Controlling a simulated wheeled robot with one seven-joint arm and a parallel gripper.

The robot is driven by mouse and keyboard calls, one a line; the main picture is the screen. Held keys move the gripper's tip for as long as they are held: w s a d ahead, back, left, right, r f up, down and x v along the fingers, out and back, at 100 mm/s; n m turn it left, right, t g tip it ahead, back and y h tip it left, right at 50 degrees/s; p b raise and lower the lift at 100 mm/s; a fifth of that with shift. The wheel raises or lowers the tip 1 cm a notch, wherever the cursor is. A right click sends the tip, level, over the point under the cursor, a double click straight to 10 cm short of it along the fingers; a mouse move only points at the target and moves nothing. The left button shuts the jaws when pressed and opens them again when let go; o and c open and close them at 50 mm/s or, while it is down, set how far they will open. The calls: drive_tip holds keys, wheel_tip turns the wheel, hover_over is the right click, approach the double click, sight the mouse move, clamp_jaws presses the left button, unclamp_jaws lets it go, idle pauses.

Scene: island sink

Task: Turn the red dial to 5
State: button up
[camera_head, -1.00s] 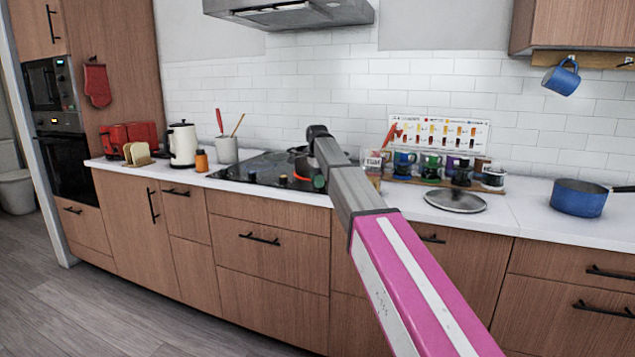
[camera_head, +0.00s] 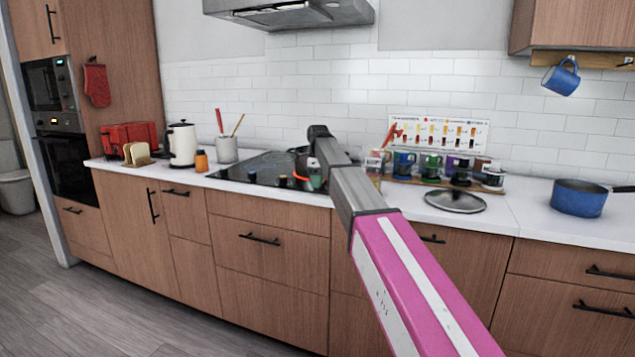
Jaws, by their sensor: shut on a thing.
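The black cooktop (camera_head: 262,169) is set in the white counter, with several small dials along its front edge. My gripper (camera_head: 314,180) is at the right part of that front edge, small and partly hidden by my arm. Its end shows green, white and orange-red parts. It is shut at the place of the red dial, low against the cooktop. The red dial itself is hidden by the gripper, and I cannot read its number or pointer. Two other dials, one at the left (camera_head: 252,177) and one nearer the gripper (camera_head: 282,181), stand free of it.
A pot sits behind my gripper on the cooktop, mostly hidden. A lid (camera_head: 456,201), a rack of mugs (camera_head: 432,166) and a blue pan (camera_head: 579,198) are to the right. A utensil pot (camera_head: 227,149), orange jar (camera_head: 201,161) and kettle (camera_head: 182,145) stand left.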

idle(0.3)
drive_tip(key=o, duration=0.9)
drive_tip(key=r, duration=1)
drive_tip(key=shift+w+r, duration=0.25)
drive_tip(key=shift+r, duration=0.15)
